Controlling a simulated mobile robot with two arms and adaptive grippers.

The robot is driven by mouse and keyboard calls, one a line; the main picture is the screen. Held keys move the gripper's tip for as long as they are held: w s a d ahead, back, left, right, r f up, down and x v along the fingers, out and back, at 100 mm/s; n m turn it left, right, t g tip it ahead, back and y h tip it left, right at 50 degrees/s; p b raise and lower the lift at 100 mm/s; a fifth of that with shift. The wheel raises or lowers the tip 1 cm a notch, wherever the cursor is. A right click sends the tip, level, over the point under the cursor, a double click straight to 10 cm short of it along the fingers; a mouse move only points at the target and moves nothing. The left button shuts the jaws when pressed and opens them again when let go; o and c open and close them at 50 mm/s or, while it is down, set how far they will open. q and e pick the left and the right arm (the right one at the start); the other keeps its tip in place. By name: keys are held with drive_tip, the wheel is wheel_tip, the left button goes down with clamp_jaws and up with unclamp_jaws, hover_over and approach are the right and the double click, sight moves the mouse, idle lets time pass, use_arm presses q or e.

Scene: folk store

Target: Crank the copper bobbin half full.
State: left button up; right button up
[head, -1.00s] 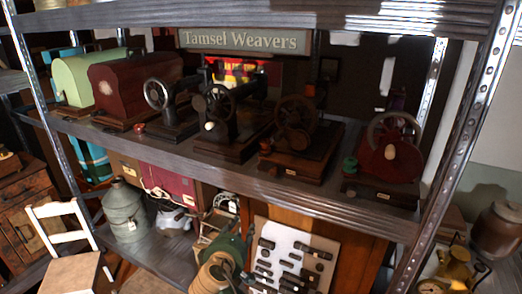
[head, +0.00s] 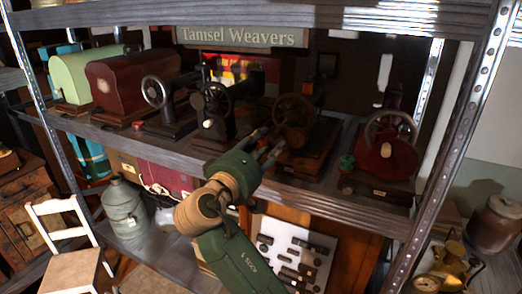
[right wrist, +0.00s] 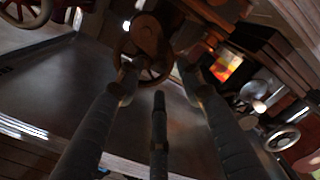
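A winder with a brown spoked wheel (head: 293,110) stands on a dark wooden base (head: 303,160) on the middle shelf. Its wheel also shows in the right wrist view (right wrist: 155,72). I cannot clearly make out a copper bobbin or its thread. My right gripper (head: 266,143) is at the front left of this winder. In the right wrist view the gripper (right wrist: 160,88) has its fingers spread, with the wheel just beyond and between the tips. Nothing is clearly gripped, and I cannot tell whether a fingertip touches the winder. My left gripper is not in view.
Black hand-wheel machines (head: 215,105) stand left of the winder, and a red wheeled machine (head: 385,155) stands right. Beyond them are a maroon case (head: 118,88) and a green case (head: 72,78). The shelf edge (head: 350,205) runs below, with an upright post (head: 455,150) at right.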

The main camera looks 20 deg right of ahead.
sight(274, 137)
drive_tip(key=shift+x, duration=3)
drive_tip(key=shift+a, duration=0.1)
drive_tip(key=c, duration=0.9)
